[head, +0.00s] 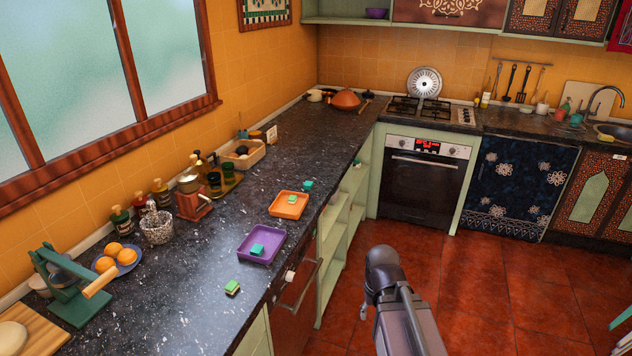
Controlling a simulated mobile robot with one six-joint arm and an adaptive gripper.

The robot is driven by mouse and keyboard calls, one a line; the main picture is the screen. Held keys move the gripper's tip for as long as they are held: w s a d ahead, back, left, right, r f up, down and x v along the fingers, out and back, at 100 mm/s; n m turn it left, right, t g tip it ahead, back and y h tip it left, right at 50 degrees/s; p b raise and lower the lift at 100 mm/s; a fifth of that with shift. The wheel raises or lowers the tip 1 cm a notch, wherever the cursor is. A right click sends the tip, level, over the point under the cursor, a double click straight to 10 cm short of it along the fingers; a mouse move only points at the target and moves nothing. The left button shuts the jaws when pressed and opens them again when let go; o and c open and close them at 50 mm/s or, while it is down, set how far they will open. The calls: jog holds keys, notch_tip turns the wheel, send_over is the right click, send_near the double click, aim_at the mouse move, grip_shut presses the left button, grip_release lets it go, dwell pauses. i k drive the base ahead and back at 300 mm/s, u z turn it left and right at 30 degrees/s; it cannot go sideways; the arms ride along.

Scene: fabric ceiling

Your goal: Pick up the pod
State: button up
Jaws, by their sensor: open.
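I cannot tell for sure which thing is the pod. Several small green blocks are on or near the left counter's front edge. One green and yellow block (232,287) lies on the bare counter. A teal-green block (257,250) lies in the purple tray (271,237). Another green block (292,200) lies in the orange tray (281,209). One more green block (308,185) lies on the counter behind the orange tray. My gripper (364,311) is over the floor, right of the counter and apart from every block. It is open, mostly hidden behind my arm.
The dark speckled counter (185,292) runs along the left wall. It holds a green press (72,288), a blue plate of oranges (126,257), bottles and a red grinder (192,200). Open green shelves (333,238) are below its edge. The red tiled floor (490,300) is clear.

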aim_at(307, 184)
jog(key=z, duration=0.2)
jog(key=i, duration=1.3)
jog(key=u, duration=0.6)
